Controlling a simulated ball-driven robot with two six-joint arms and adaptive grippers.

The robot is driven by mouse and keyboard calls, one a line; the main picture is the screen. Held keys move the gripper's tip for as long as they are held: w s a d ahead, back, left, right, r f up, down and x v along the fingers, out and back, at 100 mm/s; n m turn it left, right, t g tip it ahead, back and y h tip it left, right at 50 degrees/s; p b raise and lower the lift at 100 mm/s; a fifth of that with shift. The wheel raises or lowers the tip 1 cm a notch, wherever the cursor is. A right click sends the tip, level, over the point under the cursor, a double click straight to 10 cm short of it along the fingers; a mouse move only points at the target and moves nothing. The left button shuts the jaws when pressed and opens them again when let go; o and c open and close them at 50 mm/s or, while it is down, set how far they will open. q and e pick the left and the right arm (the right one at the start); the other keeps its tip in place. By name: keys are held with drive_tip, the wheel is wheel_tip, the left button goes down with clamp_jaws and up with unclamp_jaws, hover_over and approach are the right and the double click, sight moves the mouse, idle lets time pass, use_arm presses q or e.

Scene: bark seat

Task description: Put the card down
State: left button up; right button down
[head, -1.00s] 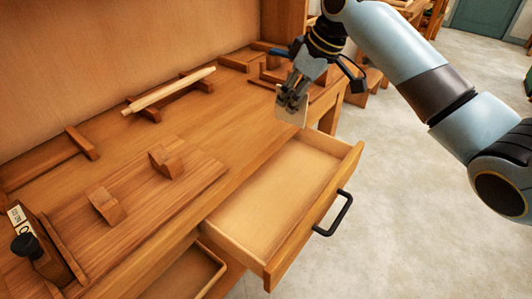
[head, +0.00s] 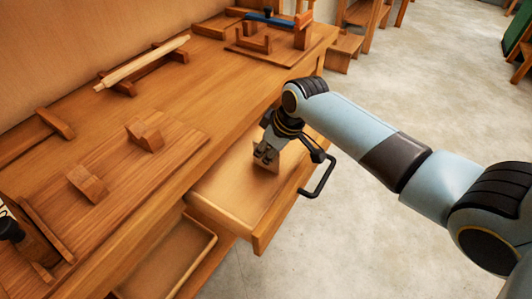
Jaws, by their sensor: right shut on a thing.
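My right gripper (head: 265,155) hangs over the open drawer (head: 222,200) of the workbench, pointing down. Most of the card is hidden by the fingers. I cannot tell whether its lower edge touches the drawer floor. The near part of the drawer floor is bare. My left gripper is not in view.
The black drawer handle (head: 322,178) stands close to the right of my gripper. A lower open tray (head: 170,262) sits below the drawer. On the bench top (head: 205,95) are a pale rod (head: 140,62) on wooden rests and several wooden blocks.

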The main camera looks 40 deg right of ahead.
drive_tip(key=shift+f, duration=0.15)
drive_tip(key=c, duration=1.5)
unclamp_jaws()
drive_tip(key=shift+o, duration=0.2)
drive_tip(key=p+v, duration=0.2)
drive_tip(key=v, duration=1)
drive_tip(key=shift+p, duration=0.35)
drive_tip(key=shift+w, duration=0.1)
